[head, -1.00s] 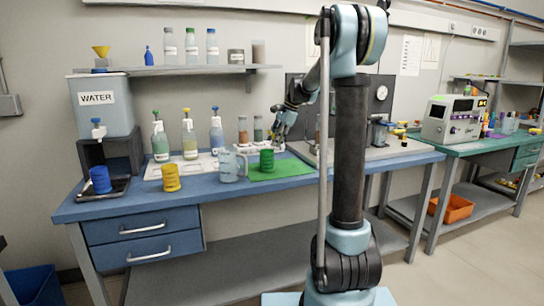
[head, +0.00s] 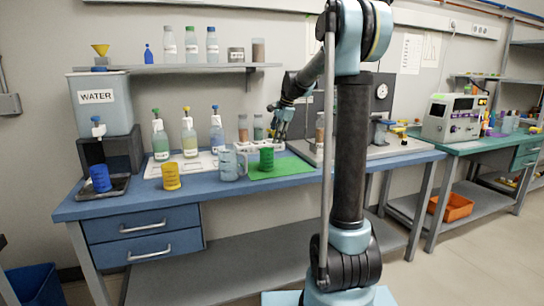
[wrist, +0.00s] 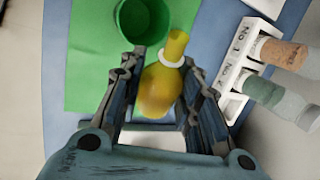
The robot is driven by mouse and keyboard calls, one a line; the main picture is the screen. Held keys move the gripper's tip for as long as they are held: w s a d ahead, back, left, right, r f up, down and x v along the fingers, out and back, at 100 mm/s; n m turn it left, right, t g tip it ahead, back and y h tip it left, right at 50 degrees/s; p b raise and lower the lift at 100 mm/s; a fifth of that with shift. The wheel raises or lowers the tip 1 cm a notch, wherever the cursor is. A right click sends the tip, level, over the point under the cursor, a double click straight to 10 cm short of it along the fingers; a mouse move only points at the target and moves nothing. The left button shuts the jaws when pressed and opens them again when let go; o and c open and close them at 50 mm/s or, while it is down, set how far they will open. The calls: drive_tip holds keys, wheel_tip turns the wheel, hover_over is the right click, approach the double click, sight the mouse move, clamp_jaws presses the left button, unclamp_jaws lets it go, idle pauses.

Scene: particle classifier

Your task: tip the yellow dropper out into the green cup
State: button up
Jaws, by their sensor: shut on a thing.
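The yellow dropper (wrist: 160,90) lies between the fingers of my gripper (wrist: 163,68) in the wrist view, its rounded bulb near the jaws and its collar and neck pointing away. My gripper is shut on it. The green cup (wrist: 126,21) stands just beyond the left finger, its open mouth partly cut off by the picture's top edge. The neck shows to the right of the cup, not over its mouth. In the head view the green cup (head: 266,158) stands on the green mat (head: 290,168), and my gripper (head: 276,136) is above and behind it. The dropper is not clear there.
A white rack (wrist: 233,106) with labelled, corked vials stands right of my gripper in the wrist view. A clear jug (head: 228,165), a yellow cup (head: 171,177) and a blue cup (head: 100,178) stand left on the bench. The mat's right part is bare.

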drive_tip(key=shift+r, duration=0.2)
drive_tip(key=shift+w+d+f+t+h+p, duration=0.1)
drive_tip(key=shift+f+t+h+p, duration=0.15)
drive_tip(key=shift+h, duration=0.25)
drive_tip(key=shift+d+f+t+h+p, duration=0.1)
drive_tip(key=shift+t+h+p, duration=0.25)
drive_tip(key=shift+h, duration=0.15)
idle(0.4)
drive_tip(key=shift+f+n+t+h+p, duration=0.25)
drive_tip(key=shift+f+t+h+p, duration=0.2)
drive_tip(key=shift+h, duration=0.2)
drive_tip(key=shift+f+n+t+h+p, duration=0.2)
drive_tip(key=shift+n+t+h+p, duration=0.1)
drive_tip(key=shift+t+h, duration=0.3)
idle(0.9)
drive_tip(key=shift+a+r+n+t+h+p, duration=0.15)
drive_tip(key=shift+r+t+h+p, duration=0.4)
drive_tip(key=shift+h, duration=0.3)
drive_tip(key=shift+a+r+n+t+h+p, duration=0.1)
drive_tip(key=shift+r+t+h+p, duration=0.45)
drive_tip(key=shift+h, duration=0.25)
idle(2.6)
